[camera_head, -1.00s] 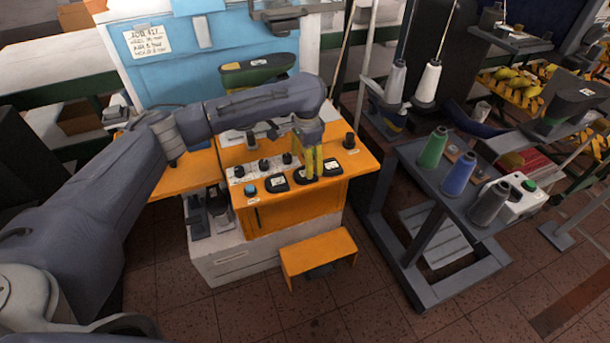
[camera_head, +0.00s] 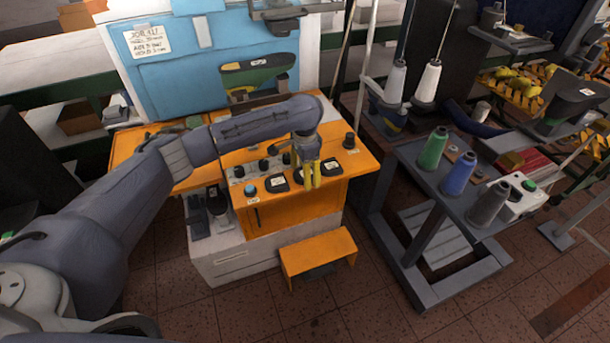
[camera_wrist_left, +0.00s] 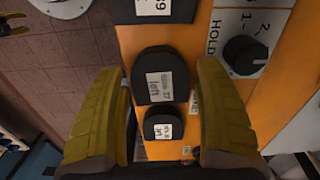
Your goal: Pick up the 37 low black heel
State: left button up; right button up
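Several black heel pieces with white labels lie in a row on the front edge of an orange bench. One heel (camera_wrist_left: 160,75) lies between my left fingers in the wrist view; its label seems to read 37 and left. In the head view my gripper covers most of it. My left gripper (camera_head: 312,178) is open just above it, with a yellow finger on each side and clear gaps in the wrist view (camera_wrist_left: 158,85).
A control panel with black knobs (camera_head: 265,164) runs behind the heels. An orange stool (camera_head: 318,252) stands in front of the bench (camera_head: 295,213). A grey cart (camera_head: 415,185) with thread cones is to the right. A green-and-black shoe last (camera_head: 257,70) is at the back.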

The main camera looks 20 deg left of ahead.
pick_arm(q)
jog(key=c, duration=0.9)
jog(key=shift+r, duration=0.1)
